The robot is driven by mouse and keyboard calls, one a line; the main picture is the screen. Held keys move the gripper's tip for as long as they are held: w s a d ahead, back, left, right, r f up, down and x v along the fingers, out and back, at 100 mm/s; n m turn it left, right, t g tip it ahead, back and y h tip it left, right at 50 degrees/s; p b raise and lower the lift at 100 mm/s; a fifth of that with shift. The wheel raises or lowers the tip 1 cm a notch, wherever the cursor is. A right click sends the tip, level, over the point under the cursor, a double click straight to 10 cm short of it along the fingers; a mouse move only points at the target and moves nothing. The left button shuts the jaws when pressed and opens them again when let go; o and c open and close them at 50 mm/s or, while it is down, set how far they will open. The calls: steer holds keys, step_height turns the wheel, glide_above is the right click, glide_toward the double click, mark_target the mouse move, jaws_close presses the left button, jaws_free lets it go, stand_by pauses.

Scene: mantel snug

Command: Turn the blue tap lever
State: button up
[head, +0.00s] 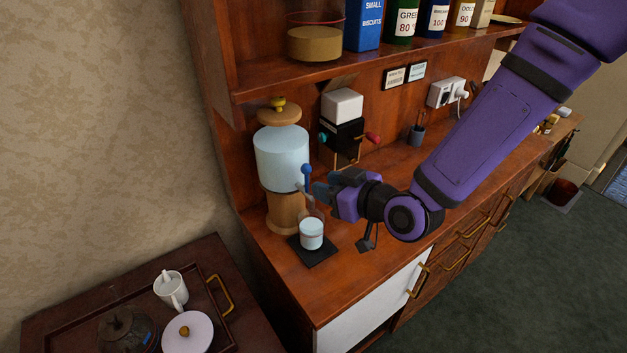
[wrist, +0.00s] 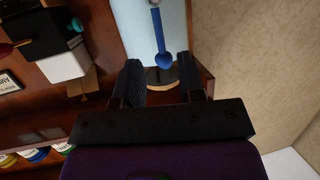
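The drinks dispenser (head: 281,158) has a pale blue tank, a wooden base and a yellow-knobbed lid, and stands at the left end of the cabinet top. Its blue tap lever (head: 306,170) stands upright with a round blue tip at the tank's front right. My gripper (head: 318,186) is just right of the lever, pointing left at it. In the wrist view, the blue lever (wrist: 162,50) shows beyond and between the two dark fingers. The gripper (wrist: 161,72) is open, with a clear gap between its fingers. I cannot tell whether a finger touches the lever.
A glass (head: 311,234) stands on a dark mat (head: 318,257) below the tap. A black and white device (head: 342,120) with a red knob is behind my gripper. A shelf (head: 300,78) with tins overhangs. A tray (head: 214,337) with crockery sits lower left.

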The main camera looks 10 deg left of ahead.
steer(key=shift+v, duration=2.1)
steer(key=w+d+r+m+h, duration=0.1)
steer(key=d+r+h, duration=0.2)
steer(key=d, duration=0.4)
steer(key=w+d+r+m+t+h, duration=0.1)
steer(key=w+d+r+m+h, duration=0.1)
steer(key=d+r+h, duration=0.35)
steer(key=w+d+r+m+h, duration=0.1)
steer(key=d+r+h, duration=0.1)
steer(key=d, duration=0.6)
steer(key=s+d+r+m+g+h, duration=0.1)
steer(key=s+d+r+m, duration=0.3)
steer(key=s+d, duration=0.4)
steer(key=s+d+r+m+g+h, duration=0.1)
steer(key=s+d+r+m+g, duration=0.1)
steer(key=s+d+r+m, duration=0.2)
steer(key=s+d+r, duration=0.3)
steer(key=s, duration=0.3)
steer(key=shift+d, duration=0.4)
steer(key=shift+o, duration=0.6)
steer(key=shift+h, duration=0.25)
steer(key=shift+a, duration=0.15)
